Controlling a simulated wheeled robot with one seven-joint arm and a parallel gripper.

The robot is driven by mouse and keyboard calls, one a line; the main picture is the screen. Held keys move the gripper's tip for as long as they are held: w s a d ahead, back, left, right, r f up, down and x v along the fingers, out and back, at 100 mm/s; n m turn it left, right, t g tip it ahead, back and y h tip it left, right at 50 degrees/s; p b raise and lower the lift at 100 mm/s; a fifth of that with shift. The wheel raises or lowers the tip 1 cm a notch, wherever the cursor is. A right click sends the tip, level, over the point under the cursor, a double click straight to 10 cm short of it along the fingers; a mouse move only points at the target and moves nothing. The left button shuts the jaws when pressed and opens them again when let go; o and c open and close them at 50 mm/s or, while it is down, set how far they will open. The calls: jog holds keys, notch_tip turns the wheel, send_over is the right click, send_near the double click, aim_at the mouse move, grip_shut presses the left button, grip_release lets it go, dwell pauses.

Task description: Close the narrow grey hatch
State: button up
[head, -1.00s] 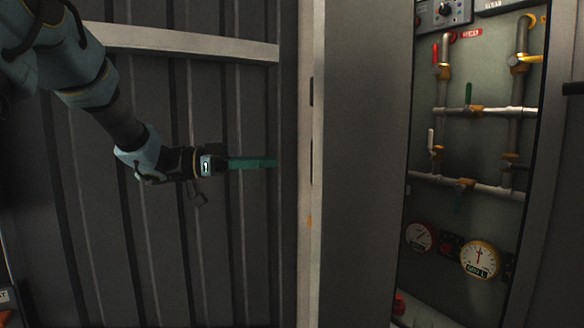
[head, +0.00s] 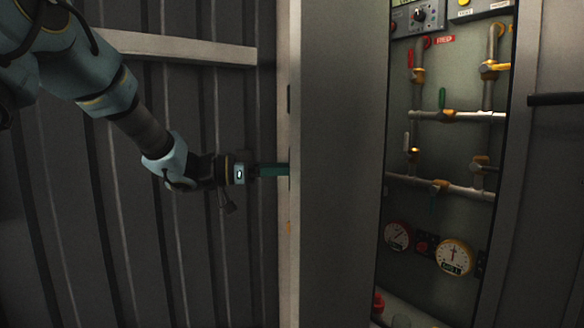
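A tall narrow grey panel (head: 342,170), apparently the hatch, stands at the left side of an open bay of pipes and gauges. Its pale left edge strip (head: 288,250) faces my arm. The bay behind it shows, so it is not closed over it. My gripper (head: 275,170) reaches in from the left with its teal fingers pointing right. The fingertips overlap the pale edge strip in the picture; I cannot tell whether they touch it. The fingers are seen side-on, so their gap is hidden. I see nothing held.
The open bay holds pipes (head: 457,115) with coloured valves and round gauges (head: 454,257). A grey panel with a dark bar (head: 553,98) stands at the right. A ribbed dark wall (head: 140,240) with a pale crossbar (head: 180,49) lies behind my arm.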

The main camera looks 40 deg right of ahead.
grip_shut()
dwell(1.4)
